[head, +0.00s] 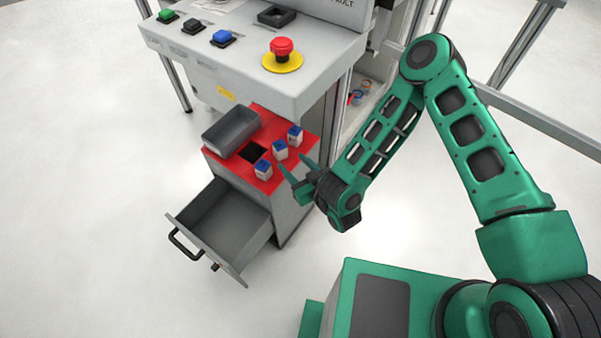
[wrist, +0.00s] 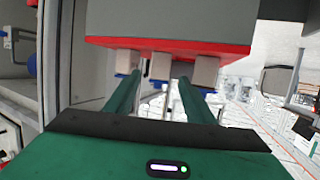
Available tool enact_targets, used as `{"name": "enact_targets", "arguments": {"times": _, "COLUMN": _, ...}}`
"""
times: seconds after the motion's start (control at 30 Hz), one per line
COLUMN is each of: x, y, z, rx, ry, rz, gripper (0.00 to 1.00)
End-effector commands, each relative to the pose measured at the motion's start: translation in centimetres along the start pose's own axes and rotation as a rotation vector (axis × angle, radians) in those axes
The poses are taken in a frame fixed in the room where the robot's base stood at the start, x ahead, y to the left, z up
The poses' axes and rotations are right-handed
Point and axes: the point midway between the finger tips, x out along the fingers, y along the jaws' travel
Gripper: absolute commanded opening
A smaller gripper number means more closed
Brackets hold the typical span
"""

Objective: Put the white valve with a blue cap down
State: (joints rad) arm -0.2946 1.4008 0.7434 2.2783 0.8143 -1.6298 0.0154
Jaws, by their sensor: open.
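Three white valves with blue caps stand upright in a row on the red top of the drawer cabinet: a far one (head: 295,138), a middle one (head: 280,151) and a near one (head: 263,170). My gripper (head: 296,167) is open at the right edge of the red top, fingers pointing towards the row. In the wrist view, where the cabinet appears upside down, the middle valve (wrist: 160,67) shows between the two green fingertips (wrist: 160,76). I see nothing gripped. I cannot tell whether the fingertips reach around this valve or stop short.
A grey bin (head: 231,130) and a dark square opening (head: 252,152) share the red top (head: 268,187). The drawer (head: 225,235) is pulled open and looks empty. A console with a red emergency button (head: 282,48) overhangs behind. The floor at left is clear.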

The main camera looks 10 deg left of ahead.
Motion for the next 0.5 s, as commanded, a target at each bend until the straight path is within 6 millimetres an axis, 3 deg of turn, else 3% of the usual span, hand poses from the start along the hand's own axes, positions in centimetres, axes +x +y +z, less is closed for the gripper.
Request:
{"name": "enact_targets", "arguments": {"times": 0.3, "x": -4.3, "y": -0.1, "z": 0.1, "rx": 0.002, "ry": -0.002, "rz": -0.001, "gripper": 0.49}}
{"name": "enact_targets", "arguments": {"times": 0.5, "x": -5.6, "y": -0.1, "z": 0.0, "rx": 0.001, "ry": 0.000, "rz": 0.000, "gripper": 0.49}}
